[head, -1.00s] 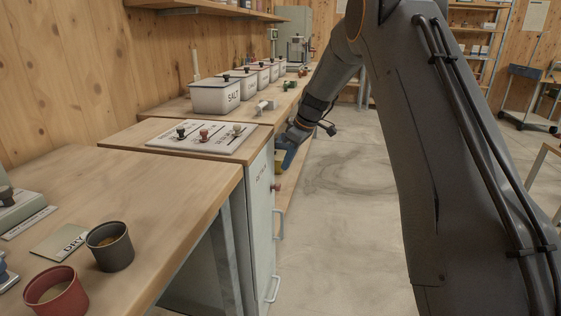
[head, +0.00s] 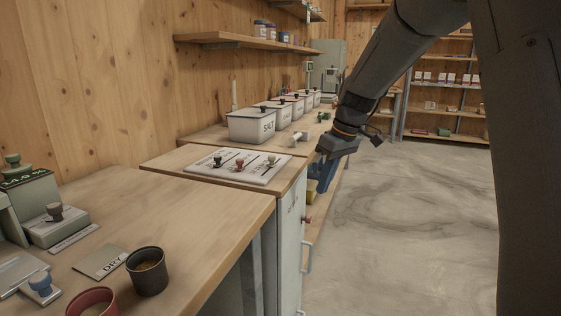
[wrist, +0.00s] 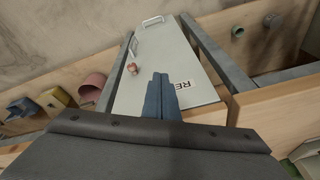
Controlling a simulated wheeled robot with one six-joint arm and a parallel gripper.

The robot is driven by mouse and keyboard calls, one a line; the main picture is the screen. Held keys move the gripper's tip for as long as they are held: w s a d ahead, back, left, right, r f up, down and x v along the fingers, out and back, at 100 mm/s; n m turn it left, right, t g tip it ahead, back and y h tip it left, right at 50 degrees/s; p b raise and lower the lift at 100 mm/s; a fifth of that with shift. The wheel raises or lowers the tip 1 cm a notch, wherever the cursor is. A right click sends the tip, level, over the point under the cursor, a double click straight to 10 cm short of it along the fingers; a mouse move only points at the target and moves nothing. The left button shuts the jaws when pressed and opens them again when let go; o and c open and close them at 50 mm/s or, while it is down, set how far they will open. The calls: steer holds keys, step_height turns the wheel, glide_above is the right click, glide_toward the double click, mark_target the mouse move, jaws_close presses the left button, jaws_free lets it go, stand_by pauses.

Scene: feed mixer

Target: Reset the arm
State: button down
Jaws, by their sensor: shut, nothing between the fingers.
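My gripper (head: 324,178) hangs beside the front edge of the counter, right of the cabinet with the white panel, its blue fingers pointing down. In the wrist view the two blue fingers (wrist: 162,98) lie together, shut and empty. Beyond them shows a pale cabinet door (wrist: 150,65) with a lettered label, a round knob and a handle. In the head view my arm reaches in from the upper right, and part of it covers the right side.
A panel with several knobs (head: 236,165) lies on the cabinet top. White lidded bins (head: 250,126) stand behind it. A dark cup (head: 147,272) and a red cup (head: 92,303) stand on the near bench. The floor (head: 410,210) right of the counter is clear.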

steer(key=s+a+f+m+g+h, duration=0.1)
steer(key=s+a+f+m, duration=0.15)
steer(key=s, duration=1.45)
steer(key=s+a+f+m+g+h, duration=0.1)
steer(key=s+f+m, duration=0.2)
steer(key=s, duration=1.5)
steer(key=d+r+m+p, duration=0.3)
steer(key=d+r+p, duration=0.5)
steer(key=p, duration=0.6)
steer(key=shift+w+d+h+p, duration=0.15)
steer(key=shift+w+h+p, duration=0.05)
steer(key=shift+h+p, duration=0.2)
